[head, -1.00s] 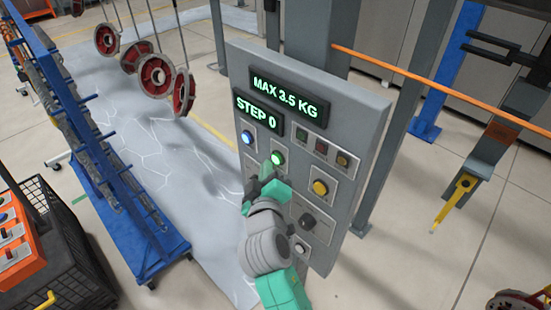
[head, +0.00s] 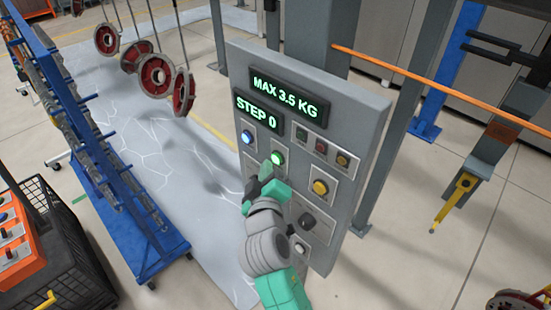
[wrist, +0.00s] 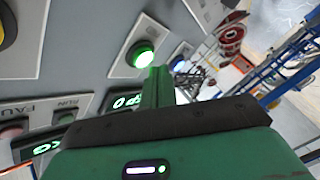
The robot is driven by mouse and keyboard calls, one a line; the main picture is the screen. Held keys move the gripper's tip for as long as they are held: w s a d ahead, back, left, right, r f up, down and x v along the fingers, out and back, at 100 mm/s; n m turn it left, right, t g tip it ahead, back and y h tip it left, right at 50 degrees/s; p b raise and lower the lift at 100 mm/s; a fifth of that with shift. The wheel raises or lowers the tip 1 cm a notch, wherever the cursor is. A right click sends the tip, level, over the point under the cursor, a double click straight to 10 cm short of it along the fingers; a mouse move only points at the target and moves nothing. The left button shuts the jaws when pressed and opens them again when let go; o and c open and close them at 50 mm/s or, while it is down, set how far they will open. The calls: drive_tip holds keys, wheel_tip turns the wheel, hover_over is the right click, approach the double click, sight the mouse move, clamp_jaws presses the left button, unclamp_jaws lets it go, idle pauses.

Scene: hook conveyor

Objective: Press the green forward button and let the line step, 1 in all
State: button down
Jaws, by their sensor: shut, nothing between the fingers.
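The green forward button (head: 278,158) glows on the grey control panel (head: 372,130). It also shows lit in the wrist view (wrist: 144,56). My gripper (head: 266,168) is shut and empty, with its fingertips just below the button in the head view. In the wrist view my fingers (wrist: 158,86) point at the panel close beside the button; I cannot tell whether they touch it. The step display (head: 256,112) reads "STEP 0". A second display (head: 285,93) reads "MAX 3.5 KG".
A blue-lit button (head: 247,137) sits left of the green one, and a yellow button (head: 320,187) to the right. Red wheel-like parts (head: 155,76) hang from hooks at the upper left. A blue rack (head: 150,250) and black crate (head: 75,285) stand left.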

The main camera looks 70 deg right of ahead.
drive_tip(key=shift+d, duration=0.1)
idle(0.5)
drive_tip(key=shift+s+d, duration=0.2)
drive_tip(key=shift+d, duration=0.1)
